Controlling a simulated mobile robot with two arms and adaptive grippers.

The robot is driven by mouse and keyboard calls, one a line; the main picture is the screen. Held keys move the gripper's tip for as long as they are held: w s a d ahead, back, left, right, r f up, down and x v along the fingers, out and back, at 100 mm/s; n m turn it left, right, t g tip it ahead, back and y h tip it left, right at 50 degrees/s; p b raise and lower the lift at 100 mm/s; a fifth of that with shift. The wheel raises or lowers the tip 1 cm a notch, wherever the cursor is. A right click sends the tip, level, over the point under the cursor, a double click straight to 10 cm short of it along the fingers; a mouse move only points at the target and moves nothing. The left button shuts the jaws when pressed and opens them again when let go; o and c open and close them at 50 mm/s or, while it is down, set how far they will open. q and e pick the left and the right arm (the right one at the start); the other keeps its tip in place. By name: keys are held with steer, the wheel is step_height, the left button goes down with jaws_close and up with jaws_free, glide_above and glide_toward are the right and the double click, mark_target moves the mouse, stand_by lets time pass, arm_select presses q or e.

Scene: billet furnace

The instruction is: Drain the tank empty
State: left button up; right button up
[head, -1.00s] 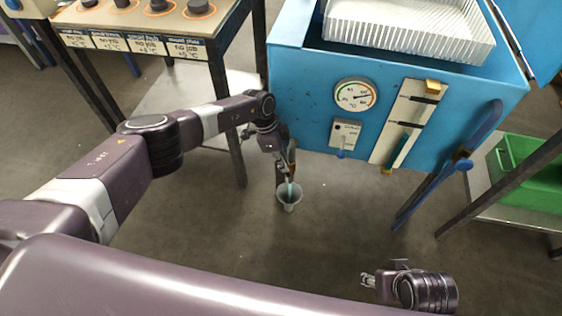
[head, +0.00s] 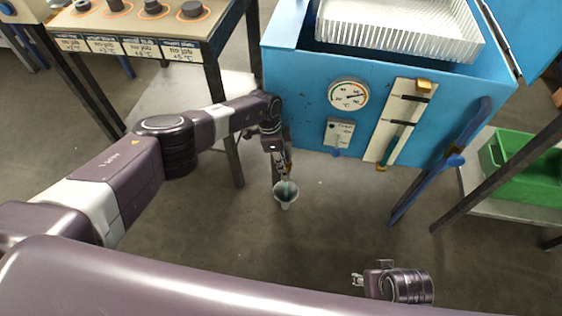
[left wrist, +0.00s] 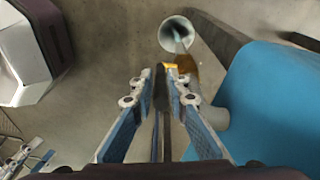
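The blue tank (head: 300,100) has a round dial gauge (head: 348,94) on its front. My left gripper (head: 283,165) is below the tank's lower left corner. In the left wrist view, its fingers (left wrist: 165,78) are close around a dark, yellow-tipped drain handle (left wrist: 168,67) and seem shut on it. A brown spout (left wrist: 186,64) is just right of the fingertips. A small pale bucket (head: 286,195) is under it, and a pale teal stream shows at its mouth; it also shows in the wrist view (left wrist: 168,34). My right gripper (head: 358,280) is empty, away from the tank, and looks open.
A ribbed metal tray (head: 405,35) sits on top of the tank. A side panel (head: 398,120) and a small switch plate (head: 339,133) are on its front. A labelled table (head: 215,45) stands left. A green crate (head: 520,165) is at right. The floor between is clear.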

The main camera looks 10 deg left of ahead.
arm_select(q)
steer(key=shift+o, duration=1.3)
steer(key=shift+w, duration=0.1)
steer(key=shift+r, duration=0.25)
steer(key=shift+a+r, duration=0.25)
steer(key=shift+r, duration=0.95)
steer(key=shift+a+r, duration=0.2)
steer(key=shift+r, duration=1.05)
steer(key=shift+a+r, duration=0.25)
steer(key=shift+r, duration=0.95)
steer(key=shift+c, duration=0.3)
